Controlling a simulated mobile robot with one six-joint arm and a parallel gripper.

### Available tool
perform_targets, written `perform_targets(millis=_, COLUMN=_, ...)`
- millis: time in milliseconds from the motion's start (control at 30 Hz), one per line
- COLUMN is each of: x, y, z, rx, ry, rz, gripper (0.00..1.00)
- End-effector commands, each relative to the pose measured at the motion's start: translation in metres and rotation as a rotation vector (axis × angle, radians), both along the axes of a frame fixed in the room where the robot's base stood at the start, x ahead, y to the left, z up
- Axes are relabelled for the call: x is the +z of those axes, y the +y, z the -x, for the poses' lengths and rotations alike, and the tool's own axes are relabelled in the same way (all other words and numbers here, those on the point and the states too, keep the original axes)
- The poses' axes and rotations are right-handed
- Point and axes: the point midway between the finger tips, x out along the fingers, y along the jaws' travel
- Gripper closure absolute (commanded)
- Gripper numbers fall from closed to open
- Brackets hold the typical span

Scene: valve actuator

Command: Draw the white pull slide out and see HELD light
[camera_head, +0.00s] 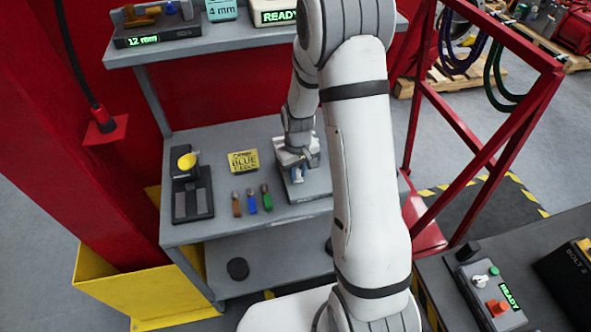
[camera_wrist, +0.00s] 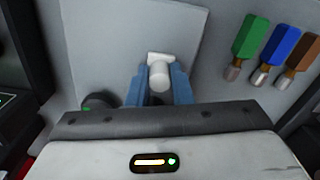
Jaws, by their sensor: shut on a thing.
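The white pull slide (camera_wrist: 159,57) shows in the wrist view as a short bar with a round stem in front of a light grey plate (camera_wrist: 105,35). My gripper (camera_wrist: 160,80) has its two blue fingers on either side of the stem, shut on it. In the head view my gripper (camera_head: 298,175) is at a grey unit (camera_head: 312,190) on the middle shelf, and my arm and wrist hide most of the slide. No HELD light can be read in either view.
Brown, blue and green-handled tools (camera_head: 252,201) lie left of the unit, near a yellow box (camera_head: 243,161) and a black stand with a yellow part (camera_head: 191,190). An upper shelf (camera_head: 200,45) holds devices, one reading READY. A red frame (camera_head: 480,150) stands to the right.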

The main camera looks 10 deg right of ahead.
Motion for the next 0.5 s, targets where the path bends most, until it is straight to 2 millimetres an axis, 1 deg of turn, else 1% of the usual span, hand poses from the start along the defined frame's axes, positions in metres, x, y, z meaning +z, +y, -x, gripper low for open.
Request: perform_targets(millis=500, x=0.000, y=0.000, z=0.016, rx=0.001, ry=0.000, rz=0.000, gripper=0.99)
